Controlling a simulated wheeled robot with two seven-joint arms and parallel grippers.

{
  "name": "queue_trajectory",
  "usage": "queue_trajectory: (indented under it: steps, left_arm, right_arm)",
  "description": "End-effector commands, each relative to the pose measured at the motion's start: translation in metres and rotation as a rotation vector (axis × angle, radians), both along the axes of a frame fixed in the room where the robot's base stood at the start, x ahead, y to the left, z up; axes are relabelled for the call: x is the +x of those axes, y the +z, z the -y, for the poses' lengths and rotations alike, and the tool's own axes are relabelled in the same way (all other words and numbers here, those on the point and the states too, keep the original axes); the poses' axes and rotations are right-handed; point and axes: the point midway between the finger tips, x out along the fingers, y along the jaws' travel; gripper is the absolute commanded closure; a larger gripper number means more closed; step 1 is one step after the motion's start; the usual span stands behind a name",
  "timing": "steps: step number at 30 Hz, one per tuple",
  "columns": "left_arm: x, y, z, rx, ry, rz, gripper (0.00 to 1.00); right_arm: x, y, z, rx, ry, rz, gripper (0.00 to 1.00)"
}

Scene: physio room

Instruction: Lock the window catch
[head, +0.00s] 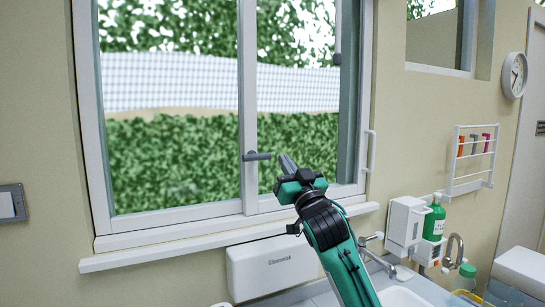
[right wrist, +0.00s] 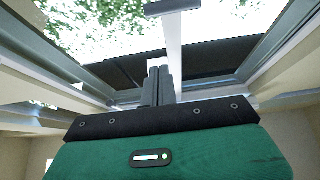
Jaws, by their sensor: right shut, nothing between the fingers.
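The window catch (head: 257,156) is a dark grey lever on the white middle stile (head: 248,90) of the window. It lies about level and points right. My right gripper (head: 286,161) is just right of the catch's free end, fingers together and empty. In the right wrist view, the shut fingers (right wrist: 160,75) point up toward the stile, and a dark bar that looks like the catch (right wrist: 173,7) crosses it at the top edge, apart from the fingers. I cannot tell how near they are in depth. My left gripper is not in view.
A white sill (head: 180,252) runs below the window, with a white dispenser box (head: 272,264) under it. A window handle (head: 370,150) is at the right frame. A tap (head: 375,250), green bottle (head: 434,220) and wire rack (head: 470,160) stand to the right.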

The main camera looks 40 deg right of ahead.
Motion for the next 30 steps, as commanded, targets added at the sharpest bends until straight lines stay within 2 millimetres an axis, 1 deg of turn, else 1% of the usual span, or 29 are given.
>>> queue_trajectory:
  steps: [5, 17, 18, 21, 25, 30]
  left_arm:
    - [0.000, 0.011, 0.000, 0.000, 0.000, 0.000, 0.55]
    - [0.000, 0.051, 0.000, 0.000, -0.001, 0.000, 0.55]
    - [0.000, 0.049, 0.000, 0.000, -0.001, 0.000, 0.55]
    - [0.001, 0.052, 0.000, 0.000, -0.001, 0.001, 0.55]
    - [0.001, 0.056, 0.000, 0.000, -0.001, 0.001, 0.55]
    - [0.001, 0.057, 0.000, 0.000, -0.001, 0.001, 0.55]
  right_arm:
    - [0.015, 0.013, 0.005, 0.002, 0.000, -0.001, 1.00]
    - [0.084, 0.058, 0.027, 0.001, -0.001, -0.001, 1.00]
    - [0.085, 0.044, 0.026, 0.003, 0.001, -0.005, 1.00]
    - [0.086, 0.030, 0.027, 0.003, 0.001, -0.005, 1.00]
    - [0.088, 0.018, 0.028, 0.002, 0.001, -0.003, 1.00]
    - [0.089, 0.011, 0.028, 0.001, 0.001, -0.002, 1.00]
